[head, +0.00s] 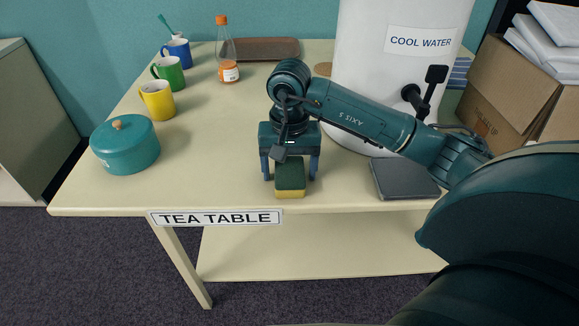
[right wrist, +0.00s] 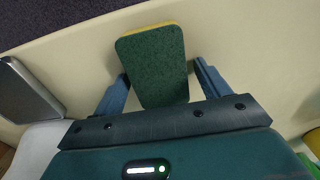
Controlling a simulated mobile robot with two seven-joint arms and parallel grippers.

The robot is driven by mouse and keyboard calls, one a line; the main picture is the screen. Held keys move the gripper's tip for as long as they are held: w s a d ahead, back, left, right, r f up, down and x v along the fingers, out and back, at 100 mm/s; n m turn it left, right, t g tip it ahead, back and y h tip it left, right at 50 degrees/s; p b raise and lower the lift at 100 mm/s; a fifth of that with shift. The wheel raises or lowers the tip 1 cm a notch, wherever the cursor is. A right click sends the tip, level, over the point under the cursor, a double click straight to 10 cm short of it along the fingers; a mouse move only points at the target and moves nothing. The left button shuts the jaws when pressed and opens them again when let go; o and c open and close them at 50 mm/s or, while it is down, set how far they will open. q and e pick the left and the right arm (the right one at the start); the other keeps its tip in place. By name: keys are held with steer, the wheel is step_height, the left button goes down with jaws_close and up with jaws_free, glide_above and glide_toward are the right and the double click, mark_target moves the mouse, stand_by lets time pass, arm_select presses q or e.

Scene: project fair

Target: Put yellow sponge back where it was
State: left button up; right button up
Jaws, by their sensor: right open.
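The yellow sponge (head: 290,180) has a dark green scouring top and lies near the front edge of the tea table (head: 350,202). My right gripper (head: 290,178) is over the sponge, with one finger on each side of it. In the right wrist view the sponge (right wrist: 153,62) lies between the two open fingers of the gripper (right wrist: 160,85), with a gap showing on the right side; on the left the finger is close to it. The sponge's rear end is partly hidden by the gripper. My left gripper is not in view.
A dark grey flat slab (head: 403,179) lies to the right, by the white water dispenser (head: 390,75). A teal lidded pot (head: 125,147), yellow mug (head: 157,100), green mug (head: 168,73) and blue mug (head: 177,52) stand left.

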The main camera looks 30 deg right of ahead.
mark_target(289, 167)
step_height(289, 167, up, 5)
steer(key=p, duration=0.3)
steer(key=shift+f, duration=0.15)
arm_select(q)
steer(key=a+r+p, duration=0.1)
steer(key=p, duration=0.1)
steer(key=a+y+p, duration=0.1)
steer(key=p, duration=0.1)
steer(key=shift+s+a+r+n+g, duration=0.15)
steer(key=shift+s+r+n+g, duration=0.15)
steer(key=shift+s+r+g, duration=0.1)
arm_select(e)
step_height(289, 167, up, 8)
steer(key=shift+f, duration=0.15)
